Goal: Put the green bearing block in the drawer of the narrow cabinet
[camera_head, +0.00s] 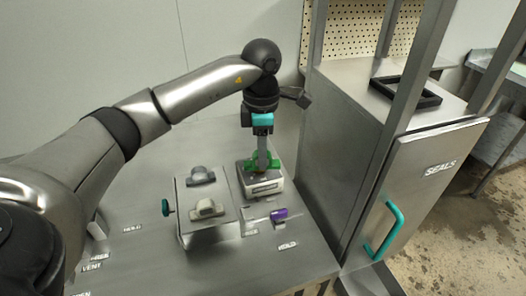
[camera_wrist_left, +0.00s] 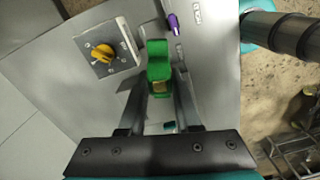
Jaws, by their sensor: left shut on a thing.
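The green bearing block (camera_head: 274,161) is between the fingers of my left gripper (camera_head: 262,165), which points down and is shut on it. In the left wrist view the green block (camera_wrist_left: 159,62) sits between the two fingertips (camera_wrist_left: 160,90). In the head view it appears at the top of a small grey-white box (camera_head: 264,187); I cannot tell whether it touches it. The narrow cabinet (camera_head: 340,130) stands to the right, with a front panel (camera_head: 425,165) marked SEALS and a teal handle (camera_head: 384,232). I cannot see into a drawer. My right gripper is not in view.
A purple piece (camera_head: 279,214) lies on the steel bench (camera_head: 285,262). Two grey pieces (camera_head: 201,176) (camera_head: 207,208) sit on a raised plate left of the gripper. A black frame (camera_head: 405,92) lies on the cabinet top. Upright posts rise by the cabinet.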

